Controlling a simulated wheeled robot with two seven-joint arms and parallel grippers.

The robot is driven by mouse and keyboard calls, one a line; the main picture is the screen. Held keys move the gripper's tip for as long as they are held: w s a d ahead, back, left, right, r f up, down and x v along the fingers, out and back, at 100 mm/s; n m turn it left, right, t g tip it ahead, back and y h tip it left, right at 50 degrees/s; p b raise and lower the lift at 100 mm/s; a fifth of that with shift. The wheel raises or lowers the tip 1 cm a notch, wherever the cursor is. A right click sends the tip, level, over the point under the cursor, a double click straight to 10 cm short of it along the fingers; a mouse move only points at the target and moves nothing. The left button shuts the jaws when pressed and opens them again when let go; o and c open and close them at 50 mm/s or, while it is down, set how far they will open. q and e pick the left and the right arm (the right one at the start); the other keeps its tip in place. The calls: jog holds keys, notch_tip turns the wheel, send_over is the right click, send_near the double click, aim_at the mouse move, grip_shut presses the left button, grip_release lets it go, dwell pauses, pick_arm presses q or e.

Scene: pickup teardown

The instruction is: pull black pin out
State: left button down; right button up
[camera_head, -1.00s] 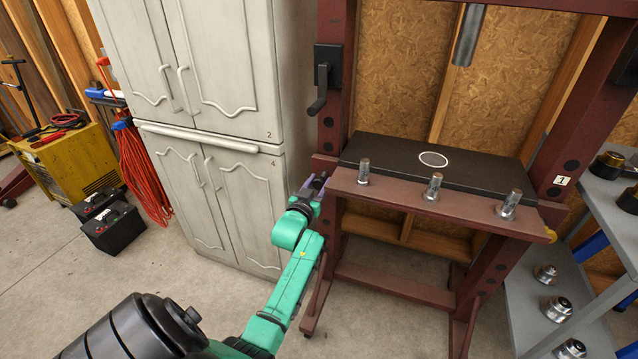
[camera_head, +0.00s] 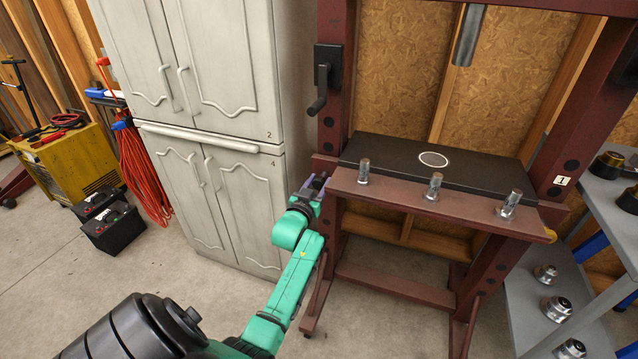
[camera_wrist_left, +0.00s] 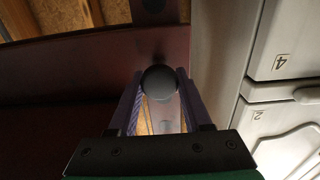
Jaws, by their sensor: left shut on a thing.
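The black pin shows in the left wrist view as a dark round knob (camera_wrist_left: 158,82) at the side of the dark red press frame (camera_wrist_left: 90,70). My left gripper (camera_wrist_left: 160,95) has its two purple fingers on either side of the knob and is shut on it. In the head view my left gripper (camera_head: 313,187) is at the left post of the press frame (camera_head: 440,195), just below the table plate's level. The pin is hidden there by the gripper. Whether its shaft is still in the frame cannot be seen. My right gripper is not in view.
A black plate (camera_head: 390,160) lies on the press bed, behind several metal pins (camera_head: 433,186) on the front beam. A grey cabinet (camera_head: 235,190) stands close left of my gripper. A grey shelf (camera_head: 535,310) is at the right. Floor is clear in front.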

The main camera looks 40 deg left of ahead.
pick_arm(q)
jog(key=shift+s, duration=0.15)
jog(key=p+v, duration=0.6)
jog(key=v, duration=0.2)
jog(key=shift+s+d, duration=0.1)
jog(key=shift+c, duration=1.7)
grip_release()
